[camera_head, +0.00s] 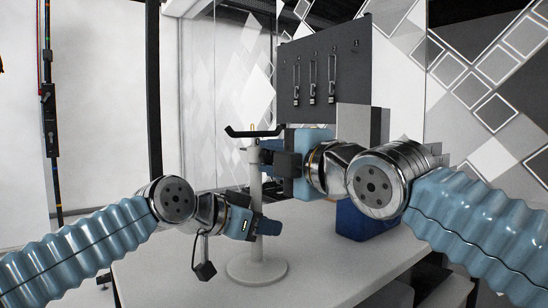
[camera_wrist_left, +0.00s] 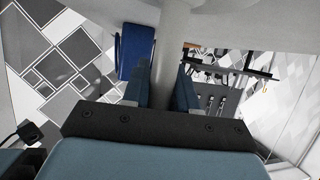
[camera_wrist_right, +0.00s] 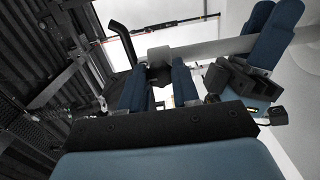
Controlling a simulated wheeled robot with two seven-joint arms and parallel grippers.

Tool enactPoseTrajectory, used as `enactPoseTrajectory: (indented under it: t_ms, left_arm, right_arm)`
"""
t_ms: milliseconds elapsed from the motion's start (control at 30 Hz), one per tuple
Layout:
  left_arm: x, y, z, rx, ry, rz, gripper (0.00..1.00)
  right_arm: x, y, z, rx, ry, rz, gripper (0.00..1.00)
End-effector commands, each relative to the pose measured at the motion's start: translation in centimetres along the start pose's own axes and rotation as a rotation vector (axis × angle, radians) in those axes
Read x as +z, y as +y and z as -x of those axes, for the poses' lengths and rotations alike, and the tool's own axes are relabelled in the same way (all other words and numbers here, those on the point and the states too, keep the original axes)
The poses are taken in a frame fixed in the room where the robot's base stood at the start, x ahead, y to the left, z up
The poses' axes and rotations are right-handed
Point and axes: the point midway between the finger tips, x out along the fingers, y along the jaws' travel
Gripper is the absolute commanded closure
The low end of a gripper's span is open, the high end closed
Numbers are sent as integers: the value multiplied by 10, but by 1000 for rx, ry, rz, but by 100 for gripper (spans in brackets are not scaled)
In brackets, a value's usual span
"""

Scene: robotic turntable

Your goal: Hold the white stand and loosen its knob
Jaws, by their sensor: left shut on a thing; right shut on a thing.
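The white stand (camera_head: 257,268) is upright on the table, with a round base, a slim pole and a black cradle (camera_head: 254,132) on top. My left gripper (camera_head: 262,226) is shut on the lower pole; the pole (camera_wrist_left: 167,50) runs between its fingers in the left wrist view. My right gripper (camera_head: 270,157) is at the upper pole, just under the cradle, and comes from the right. In the right wrist view its fingers (camera_wrist_right: 158,85) are closed around a dark knob (camera_wrist_right: 159,57). The knob is mostly hidden by the fingers in the head view.
A blue box (camera_head: 366,222) stands on the white table (camera_head: 160,275) to the right, behind my right arm. A dark panel (camera_head: 340,50) with hanging tools is at the back. The table is clear left of the stand base.

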Motion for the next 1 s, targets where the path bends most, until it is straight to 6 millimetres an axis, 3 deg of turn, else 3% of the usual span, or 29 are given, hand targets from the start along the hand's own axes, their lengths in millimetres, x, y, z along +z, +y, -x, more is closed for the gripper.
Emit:
enactPoseTrajectory:
  t_ms: [133,167,333,667,767,1000]
  left_arm:
    - [0,-1,0,-1,0,0,100]
    - [0,-1,0,-1,0,0,100]
    - [0,0,0,-1,0,0,100]
    - [0,0,0,-1,0,0,100]
    - [0,0,0,-1,0,0,100]
    - [0,0,0,0,0,0,100]
  right_arm:
    - [0,-1,0,-3,0,-1,100]
    - [0,-1,0,-3,0,-1,68]
    - [0,-1,0,-2,0,-1,43]
    - [0,0,4,0,0,-1,43]
    - [0,1,16,1,-1,-1,43]
    - [0,1,71,2,-1,-1,43]
